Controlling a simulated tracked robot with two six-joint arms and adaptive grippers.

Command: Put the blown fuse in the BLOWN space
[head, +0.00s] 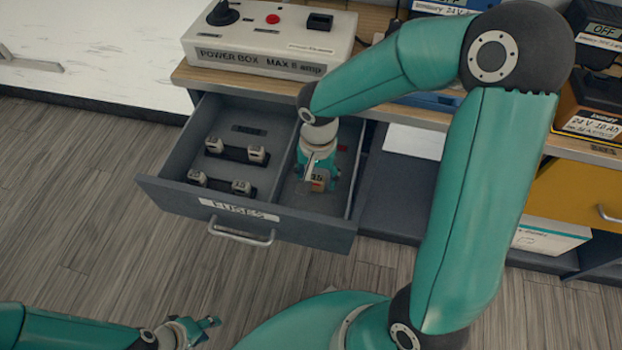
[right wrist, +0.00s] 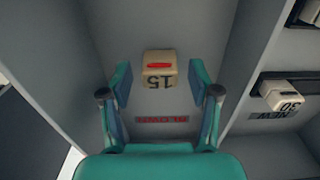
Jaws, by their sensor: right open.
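The fuse (right wrist: 160,72), a beige block marked 15 with a red stripe, is in the drawer's right compartment; it also shows in the head view (head: 319,178). My right gripper (right wrist: 161,76) reaches down into that compartment and is open, with one finger on each side of the fuse. In the right wrist view, gaps show between the fuse and both fingers. The red BLOWN label (right wrist: 162,119) is on the compartment floor, apart from the fuse and nearer the gripper's palm. My left gripper (head: 205,328) is low at the bottom left, away from the drawer; its jaw opening is unclear.
The open FUSES drawer (head: 165,195) has a divider. Several fuses sit on holders in its left compartment (head: 237,153); one marked 30 (right wrist: 283,95) is beside a NEW label (right wrist: 275,115). The power box (head: 265,45) stands on the bench above. Compartment walls flank my right gripper.

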